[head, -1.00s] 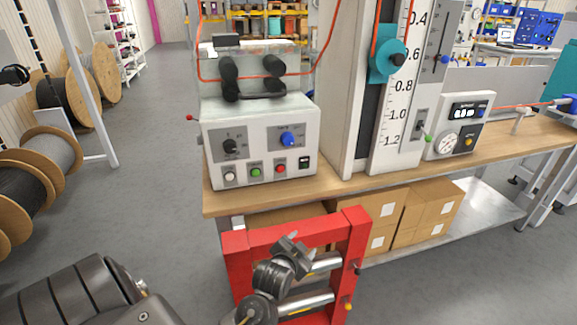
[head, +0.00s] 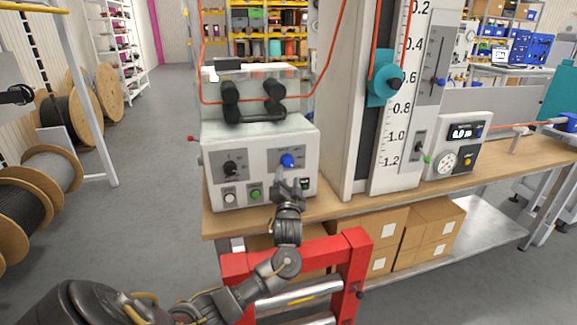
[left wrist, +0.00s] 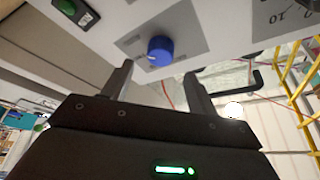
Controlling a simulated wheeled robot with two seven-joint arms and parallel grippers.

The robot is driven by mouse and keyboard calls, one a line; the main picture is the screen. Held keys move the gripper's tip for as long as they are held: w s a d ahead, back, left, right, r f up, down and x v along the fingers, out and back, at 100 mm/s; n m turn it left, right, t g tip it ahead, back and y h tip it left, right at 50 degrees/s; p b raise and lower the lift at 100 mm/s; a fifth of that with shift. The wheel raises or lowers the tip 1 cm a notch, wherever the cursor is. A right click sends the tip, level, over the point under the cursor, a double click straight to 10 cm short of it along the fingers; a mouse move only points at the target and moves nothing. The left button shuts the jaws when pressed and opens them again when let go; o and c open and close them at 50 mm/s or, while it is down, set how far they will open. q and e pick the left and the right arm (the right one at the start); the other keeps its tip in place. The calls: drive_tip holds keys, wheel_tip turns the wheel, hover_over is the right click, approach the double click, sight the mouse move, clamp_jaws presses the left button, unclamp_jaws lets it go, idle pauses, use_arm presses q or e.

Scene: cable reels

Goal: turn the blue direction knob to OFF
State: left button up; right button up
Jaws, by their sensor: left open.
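The blue direction knob (head: 287,160) is on the grey label plate at the right of the white control box's front (head: 214,180). In the left wrist view the blue knob (left wrist: 160,50) shows with a pale pointer mark on its left side; its label text is too small to read. My left gripper (head: 288,182) is just below and in front of the knob. In the left wrist view its two fingers (left wrist: 158,85) are apart, with the knob beyond and between their tips. Nothing is between the fingers. My right gripper is not in view.
A black knob (head: 231,169) is left of the blue one. White and green buttons (head: 255,194) sit below, close to my gripper. A red frame (head: 357,262) stands below the bench's front edge (head: 222,226). A height scale column (head: 401,120) rises at the right.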

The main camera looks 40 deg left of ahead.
sight(289, 164)
use_arm(q)
drive_tip(key=x, duration=0.4)
drive_tip(key=shift+w+a+r, duration=0.2)
drive_tip(key=shift+w+a, duration=0.35)
drive_tip(key=shift+w, duration=0.1)
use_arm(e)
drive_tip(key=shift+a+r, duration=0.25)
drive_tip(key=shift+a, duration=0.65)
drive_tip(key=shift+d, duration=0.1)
use_arm(q)
drive_tip(key=shift+c, duration=0.3)
drive_tip(key=c, duration=0.9)
drive_tip(key=shift+c, duration=0.2)
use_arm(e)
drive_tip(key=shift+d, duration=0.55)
